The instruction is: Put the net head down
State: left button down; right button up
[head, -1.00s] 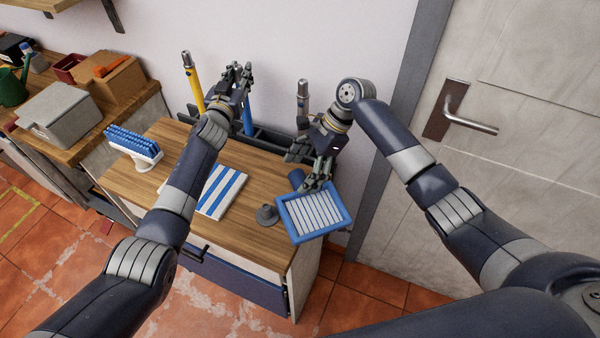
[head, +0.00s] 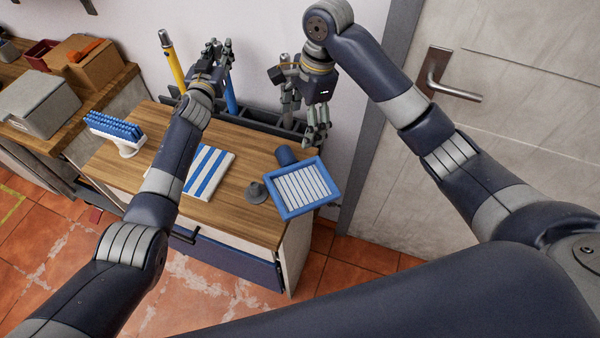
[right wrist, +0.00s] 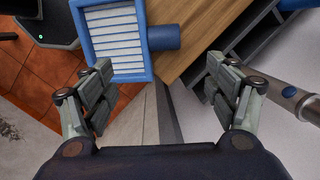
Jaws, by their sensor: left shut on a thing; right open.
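The net head (head: 302,187), a blue rectangular frame with white slats and a blue round socket, lies on the right front corner of the wooden bench (head: 225,222), partly past its edge. It also shows at the top of the right wrist view (right wrist: 118,38). My right gripper (head: 317,138) is open and empty, above and behind the net head, apart from it. The net head is outside the gap between its fingers in the right wrist view. My left gripper (head: 217,62) is shut on the upright blue pole (head: 231,97) at the bench's back; its fingers hide part of the pole.
A dark rack (head: 262,122) runs along the bench's back, with a yellow pole (head: 171,58) at its left. A door (head: 480,150) is at the right.

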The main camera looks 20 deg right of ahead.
jog(key=s+a+t+h, duration=0.1)
send_near(294, 152)
jog(key=shift+h, duration=0.3)
jog(key=f, duration=0.1)
jog(key=s+a+f, duration=0.1)
jog(key=f, duration=0.1)
jog(key=s+f, duration=0.1)
jog(key=f, duration=0.1)
jog(key=shift+s+a, duration=0.2)
jog(key=shift+a, duration=0.15)
jog(key=shift+c, duration=0.2)
jog(key=c, duration=1.3)
notch_tip(294, 152, up, 10)
jog(key=shift+r, duration=0.1)
